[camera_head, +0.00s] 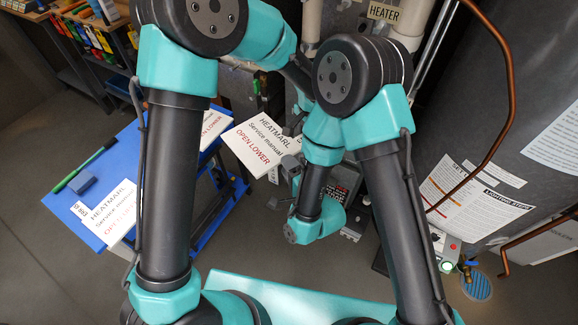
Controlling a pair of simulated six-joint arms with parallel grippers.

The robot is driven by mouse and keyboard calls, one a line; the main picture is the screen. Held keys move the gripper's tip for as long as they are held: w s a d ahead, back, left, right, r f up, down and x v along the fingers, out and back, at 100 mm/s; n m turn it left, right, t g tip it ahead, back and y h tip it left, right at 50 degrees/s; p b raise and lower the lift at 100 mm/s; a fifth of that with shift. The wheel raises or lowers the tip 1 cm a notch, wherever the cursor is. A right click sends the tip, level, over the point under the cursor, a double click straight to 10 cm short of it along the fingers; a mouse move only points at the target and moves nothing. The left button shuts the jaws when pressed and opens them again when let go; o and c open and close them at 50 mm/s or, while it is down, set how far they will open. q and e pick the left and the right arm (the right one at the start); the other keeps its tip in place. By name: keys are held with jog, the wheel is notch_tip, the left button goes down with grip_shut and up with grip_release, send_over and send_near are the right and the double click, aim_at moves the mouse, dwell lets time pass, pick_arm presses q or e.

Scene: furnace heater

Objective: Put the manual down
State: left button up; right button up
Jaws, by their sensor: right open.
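A white service manual (257,147) with "OPEN LOWER" in red shows tilted at the middle, beyond the blue table's right side. My right gripper (288,172) is open, close to the manual's lower right edge; I cannot tell whether they touch. My left arm reaches over from the left, and its gripper is mostly hidden behind my right arm's links. A similar manual (110,212) lies on the blue table (125,160), partly behind my left arm. Another (212,127) shows at the table's right end, also partly covered.
The heater (500,120) stands at the right, with copper pipes (500,90) in front. A tool rack (90,40) stands at the back left. The floor left of the table is clear.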

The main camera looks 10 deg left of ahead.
aim_at(280, 154)
jog(key=shift+w+a, duration=0.1)
jog(key=shift+x, duration=2.35)
grip_shut()
pick_arm(q)
jog(key=o, duration=1.1)
notch_tip(280, 154, up, 12)
